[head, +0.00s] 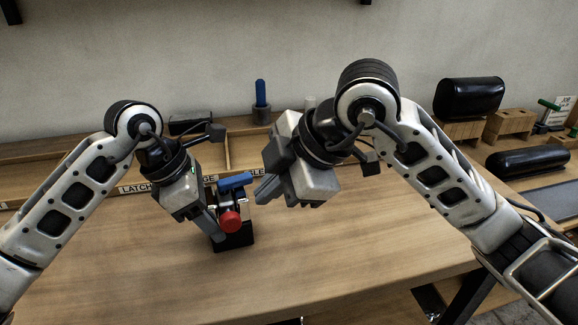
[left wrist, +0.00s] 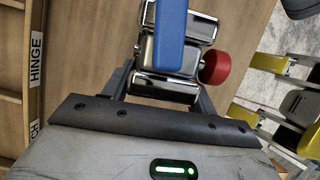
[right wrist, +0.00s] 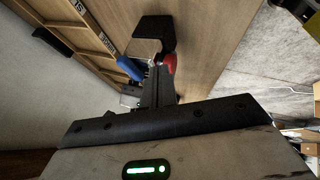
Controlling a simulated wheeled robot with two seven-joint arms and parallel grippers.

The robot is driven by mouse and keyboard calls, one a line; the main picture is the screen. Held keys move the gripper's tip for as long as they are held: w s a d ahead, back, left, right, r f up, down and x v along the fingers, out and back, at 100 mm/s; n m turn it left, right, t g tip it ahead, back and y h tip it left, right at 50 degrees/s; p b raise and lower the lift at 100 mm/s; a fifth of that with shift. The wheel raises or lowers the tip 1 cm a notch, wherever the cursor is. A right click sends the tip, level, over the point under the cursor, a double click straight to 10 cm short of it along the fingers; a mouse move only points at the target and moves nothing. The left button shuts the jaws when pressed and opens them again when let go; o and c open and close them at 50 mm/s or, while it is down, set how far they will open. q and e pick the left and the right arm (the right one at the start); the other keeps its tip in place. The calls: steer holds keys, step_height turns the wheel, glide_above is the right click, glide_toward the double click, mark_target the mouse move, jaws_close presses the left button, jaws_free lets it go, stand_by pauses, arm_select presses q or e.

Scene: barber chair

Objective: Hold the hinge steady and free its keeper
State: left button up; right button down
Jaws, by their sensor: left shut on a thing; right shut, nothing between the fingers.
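The hinge (head: 221,200) is a chrome metal piece with a blue lever (head: 236,181) and a red knob (head: 230,222). It stands on a black base (head: 235,242) on the bench. My left gripper (head: 215,228) is shut on the hinge; in the left wrist view its fingers flank the chrome body (left wrist: 165,86). I cannot tell which part is the keeper. My right gripper (head: 262,190) is shut and empty, just right of the hinge. In the right wrist view its closed fingertips (right wrist: 158,78) point towards the red knob (right wrist: 169,62) and blue lever (right wrist: 130,68), seemingly apart from them.
A wooden tray with labelled compartments (head: 245,150) runs along the back. A blue-handled tool (head: 261,95) stands in a holder behind. Black cushions (head: 469,98) and wooden blocks (head: 510,121) are at the right. The front of the bench (head: 330,255) is clear.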

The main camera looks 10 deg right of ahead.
mark_target(249, 177)
arm_select(q)
steer(key=shift+r, duration=0.1)
arm_select(e)
steer(key=shift+w+a+f, duration=0.15)
steer(key=shift+w+a, duration=0.1)
steer(key=shift+w, duration=0.45)
steer(key=shift+w+a+f, duration=0.15)
steer(key=shift+w+a, duration=0.15)
steer(key=shift+w, duration=0.45)
steer(key=shift+w+a+f, duration=0.15)
steer(key=shift+w+a, duration=0.1)
steer(key=shift+w, duration=0.45)
